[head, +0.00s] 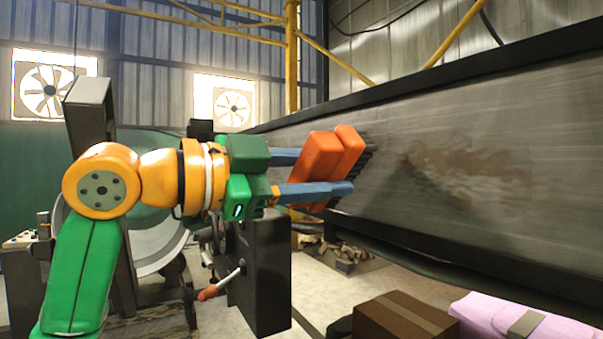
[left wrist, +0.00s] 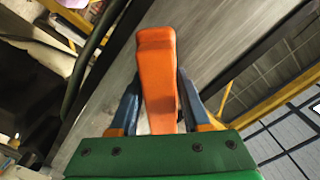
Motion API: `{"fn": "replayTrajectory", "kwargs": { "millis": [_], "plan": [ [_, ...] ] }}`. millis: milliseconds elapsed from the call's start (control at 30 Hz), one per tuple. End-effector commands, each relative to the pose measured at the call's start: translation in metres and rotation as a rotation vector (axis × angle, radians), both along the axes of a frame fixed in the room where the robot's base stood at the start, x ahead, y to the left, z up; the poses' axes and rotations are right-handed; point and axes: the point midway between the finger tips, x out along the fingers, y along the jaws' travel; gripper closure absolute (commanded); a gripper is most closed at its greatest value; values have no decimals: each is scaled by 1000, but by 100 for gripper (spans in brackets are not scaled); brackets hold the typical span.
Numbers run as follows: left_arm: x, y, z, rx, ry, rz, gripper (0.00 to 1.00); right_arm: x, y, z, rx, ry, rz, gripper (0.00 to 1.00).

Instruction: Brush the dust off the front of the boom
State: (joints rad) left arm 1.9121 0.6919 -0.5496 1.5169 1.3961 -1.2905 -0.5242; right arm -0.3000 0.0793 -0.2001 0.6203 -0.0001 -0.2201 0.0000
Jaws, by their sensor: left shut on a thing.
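The boom (head: 400,120) is a long grey metal beam with black edges, running from the middle to the right of the head view. A brown dust patch (head: 465,170) lies on its front face. An orange brush (head: 320,160) with dark bristles is in my left gripper (head: 322,172), whose blue fingers are shut on it. The bristles point at the boom's face, left of the dust; I cannot tell whether they touch. In the left wrist view the brush (left wrist: 156,75) sits between the fingers (left wrist: 158,105), with the boom's grey face (left wrist: 205,45) behind. My right gripper is not in view.
A brown box (head: 395,318) and a pink package (head: 520,318) are below the boom at the lower right. A dark machine with a red-knobbed lever (head: 210,291) stands below my left arm. Yellow beams (head: 292,60) and wall fans (head: 45,90) are behind.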

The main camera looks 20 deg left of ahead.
Motion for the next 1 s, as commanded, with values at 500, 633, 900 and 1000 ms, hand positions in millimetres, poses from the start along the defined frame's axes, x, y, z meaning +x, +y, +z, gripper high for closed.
{"fn": "replayTrajectory", "kwargs": {
  "millis": [500, 633, 900, 1000],
  "plan": [
    [2, -2, 0, 0, -2, 0, 98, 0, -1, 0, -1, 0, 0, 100],
    [3, -3, 1, 0, -1, -1, 98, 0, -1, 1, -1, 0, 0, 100],
    [7, -6, 1, 0, -1, -1, 98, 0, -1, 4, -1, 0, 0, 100],
    [9, -7, 1, 0, -1, -1, 98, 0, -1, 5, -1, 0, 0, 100]
  ]
}}
